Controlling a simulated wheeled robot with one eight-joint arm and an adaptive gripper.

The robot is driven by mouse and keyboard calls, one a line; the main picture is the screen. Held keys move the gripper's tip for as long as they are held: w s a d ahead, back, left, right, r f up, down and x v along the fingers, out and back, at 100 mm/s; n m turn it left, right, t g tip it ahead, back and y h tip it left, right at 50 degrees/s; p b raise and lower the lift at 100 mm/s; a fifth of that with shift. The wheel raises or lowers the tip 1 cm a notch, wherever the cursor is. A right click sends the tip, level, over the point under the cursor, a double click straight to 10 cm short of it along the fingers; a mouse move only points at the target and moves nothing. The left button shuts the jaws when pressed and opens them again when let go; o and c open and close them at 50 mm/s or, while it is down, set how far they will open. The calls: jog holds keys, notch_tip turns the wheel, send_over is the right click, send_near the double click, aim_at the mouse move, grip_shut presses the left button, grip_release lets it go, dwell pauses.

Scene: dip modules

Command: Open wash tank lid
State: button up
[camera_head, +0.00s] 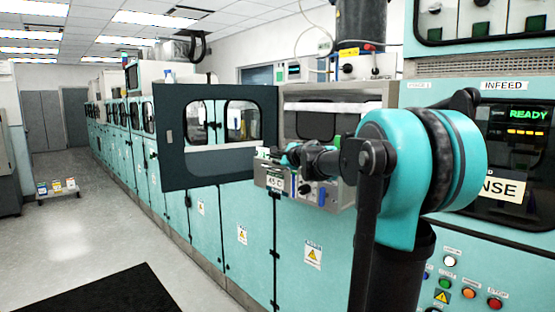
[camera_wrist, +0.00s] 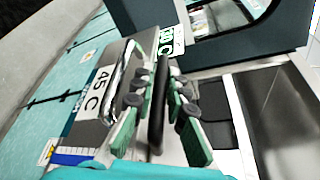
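The wash tank is a grey metal box (camera_head: 330,195) with a "45 C" label (camera_head: 275,182) on its front, in the teal machine row. The label also shows in the wrist view (camera_wrist: 97,90). A dark upright bar, seemingly a handle (camera_wrist: 157,110), stands between the green-padded fingers of my gripper (camera_wrist: 160,80). The fingers lie close on either side of it; whether they press on it I cannot tell. In the head view my gripper (camera_head: 272,157) is at the tank's upper front, small and partly merged with it. The lid's outline is hard to make out.
A dark-framed window panel (camera_head: 176,172) stands out from the machine just left of the tank. The infeed panel (camera_head: 515,120) reading "READY" is at the right. A dark mat (camera_head: 110,293) lies on the open floor at the left.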

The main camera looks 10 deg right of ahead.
grip_shut()
jog(key=shift+r, duration=0.1)
jog(key=shift+r, duration=0.25)
jog(key=w+d+r+m+g+y, duration=0.2)
jog(key=w+d+r+m, duration=0.2)
jog(key=r, duration=0.5)
jog(key=w+d+r+m+g+y, duration=0.2)
jog(key=w+d+r+m, duration=0.2)
jog(key=d+r, duration=0.4)
jog(key=shift+w+r+m, duration=0.35)
jog(key=shift+r+m, duration=0.05)
jog(key=shift+r, duration=0.55)
